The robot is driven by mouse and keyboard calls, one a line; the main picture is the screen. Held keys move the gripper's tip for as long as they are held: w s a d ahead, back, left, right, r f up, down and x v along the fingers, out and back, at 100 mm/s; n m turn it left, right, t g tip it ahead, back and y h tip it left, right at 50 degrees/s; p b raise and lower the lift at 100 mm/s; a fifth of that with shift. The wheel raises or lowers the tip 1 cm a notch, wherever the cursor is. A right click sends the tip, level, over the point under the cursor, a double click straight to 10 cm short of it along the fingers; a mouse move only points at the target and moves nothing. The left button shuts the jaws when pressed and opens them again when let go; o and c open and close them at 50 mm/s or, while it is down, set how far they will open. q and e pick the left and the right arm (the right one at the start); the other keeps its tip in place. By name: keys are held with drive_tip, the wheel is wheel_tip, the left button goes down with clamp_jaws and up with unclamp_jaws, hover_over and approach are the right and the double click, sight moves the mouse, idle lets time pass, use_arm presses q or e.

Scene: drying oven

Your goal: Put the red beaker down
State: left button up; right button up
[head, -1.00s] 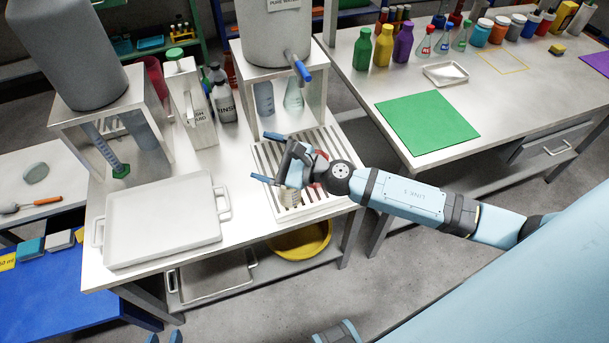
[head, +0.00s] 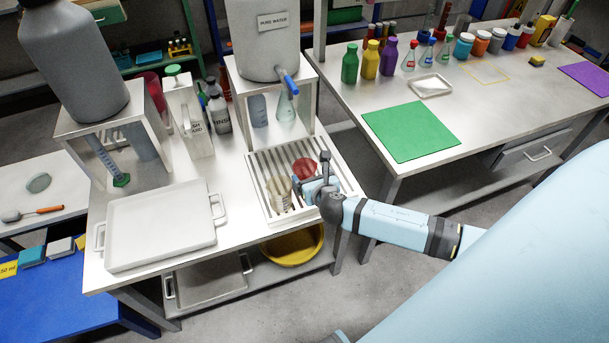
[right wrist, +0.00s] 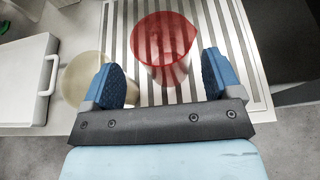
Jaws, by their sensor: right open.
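The red beaker (head: 304,167) stands upright on the slatted metal rack (head: 262,166) under the pure water tank. In the right wrist view the translucent red beaker (right wrist: 163,40) stands just ahead of my fingers, its lower part between the fingertips. My right gripper (head: 315,186) is open, close in front of the beaker, and hides part of it in the head view. In the right wrist view the gripper (right wrist: 165,72) has a clear gap between its blue fingers. My left gripper is not in view.
A cream beaker (head: 279,192) stands left of the red one, close to my left-hand finger in the wrist view (right wrist: 84,80). A white tray (head: 160,222) lies left of the rack. The pure water tank (head: 270,50) stands behind. A yellow basin (head: 293,246) is below.

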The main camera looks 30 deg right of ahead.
sight(301, 163)
drive_tip(key=shift+x, duration=3)
drive_tip(key=shift+d+r, duration=0.1)
drive_tip(key=shift+r, duration=0.1)
drive_tip(key=c, duration=0.7)
drive_tip(key=shift+r, duration=0.1)
drive_tip(key=shift+c, duration=0.2)
